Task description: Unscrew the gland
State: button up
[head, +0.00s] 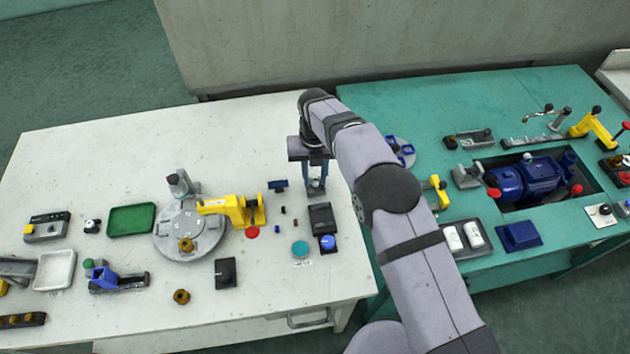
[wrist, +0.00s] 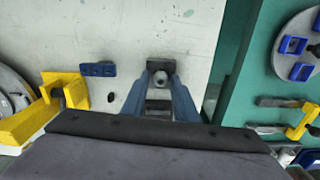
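My gripper (head: 316,190) points down over the right part of the white table, its two blue fingers apart. In the wrist view my gripper (wrist: 161,80) has a small grey round fitting (wrist: 160,80) between its fingers, on a dark block (wrist: 161,65). A gap seems to show beside the fitting; contact is not clear. I cannot tell for sure whether this fitting is the gland. A brass nut-like part (head: 186,245) sits on the round grey plate (head: 165,243), and a similar brass part (head: 181,297) stands on the table in front of it.
A yellow clamp (head: 232,208) stands left of my gripper; a small blue block (head: 278,185) is nearer. A black box with a blue button (head: 327,242) is in front.

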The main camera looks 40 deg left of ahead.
jog(key=shift+r+p, duration=1.45)
jog(key=shift+r, duration=0.85)
jog(key=shift+r, duration=0.1)
